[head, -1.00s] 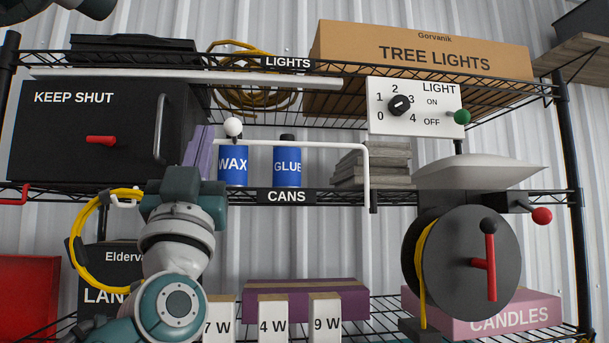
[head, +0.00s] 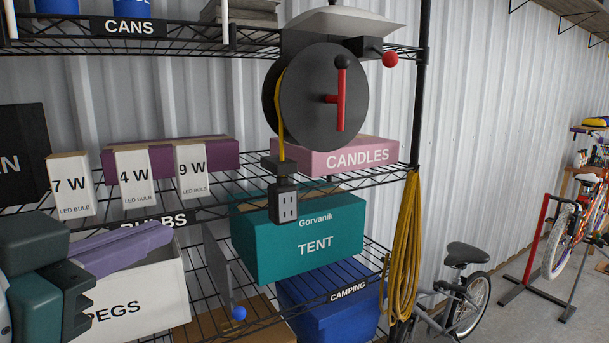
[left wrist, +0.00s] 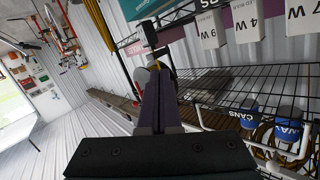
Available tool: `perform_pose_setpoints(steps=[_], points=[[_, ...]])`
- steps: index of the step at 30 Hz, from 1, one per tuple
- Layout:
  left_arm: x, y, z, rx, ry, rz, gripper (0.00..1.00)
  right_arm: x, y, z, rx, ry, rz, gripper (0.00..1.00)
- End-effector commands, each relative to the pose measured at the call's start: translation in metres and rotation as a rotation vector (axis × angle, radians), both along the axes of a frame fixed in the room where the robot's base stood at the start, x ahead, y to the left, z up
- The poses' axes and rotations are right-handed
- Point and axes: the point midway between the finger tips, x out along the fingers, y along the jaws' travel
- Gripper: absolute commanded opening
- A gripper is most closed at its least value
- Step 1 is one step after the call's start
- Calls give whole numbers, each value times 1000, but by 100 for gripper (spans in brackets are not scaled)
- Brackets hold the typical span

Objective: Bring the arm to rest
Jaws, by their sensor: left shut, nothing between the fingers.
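My left gripper (head: 165,233) comes in at the lower left of the head view, its dark teal body at the picture's edge and its purple fingers pointing right. The fingers are together with nothing between them. They show in front of the white PEGS box (head: 140,300), below the bulb boxes; I cannot tell the exact gap. In the left wrist view the shut fingers (left wrist: 157,75) stand in the middle, with the shelf rack seen upside down around them. My right gripper is in neither view.
A black socket (head: 284,203) hangs below the reel. A yellow hose (head: 405,240) hangs at the post. Bicycles stand right.

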Motion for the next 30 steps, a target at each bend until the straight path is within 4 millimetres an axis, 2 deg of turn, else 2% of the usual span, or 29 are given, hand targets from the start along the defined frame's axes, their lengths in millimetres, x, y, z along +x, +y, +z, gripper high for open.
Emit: perform_pose_setpoints(steps=[1, 3, 5, 6, 8, 9, 12, 13, 15, 21, 25, 30], points=[[-24, -2, -35, 6, 164, -5, 0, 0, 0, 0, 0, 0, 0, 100], [-59, -1, -76, 12, 382, 13, 0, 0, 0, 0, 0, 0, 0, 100], [-92, 4, -104, 17, 551, 45, 0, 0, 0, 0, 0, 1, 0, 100], [-115, 8, -119, 22, 656, 72, 0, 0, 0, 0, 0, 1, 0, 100], [-149, 15, -137, 29, 802, 120, 0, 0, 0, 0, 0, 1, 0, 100], [-172, 20, -146, 35, 896, 157, 0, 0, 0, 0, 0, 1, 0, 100], [-230, 35, -160, 53, 1112, 264, 0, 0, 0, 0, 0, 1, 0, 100], [-226, 34, -132, 49, 1098, 262, 0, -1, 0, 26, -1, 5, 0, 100], [-223, 34, -103, 48, 1091, 258, 0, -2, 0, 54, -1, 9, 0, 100], [-222, 33, -44, 48, 1091, 255, 0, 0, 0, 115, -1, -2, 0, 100], [-222, 33, -24, 49, 1090, 254, 0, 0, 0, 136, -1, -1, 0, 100], [-222, 33, -20, 48, 1089, 253, 0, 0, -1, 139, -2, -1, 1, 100]])
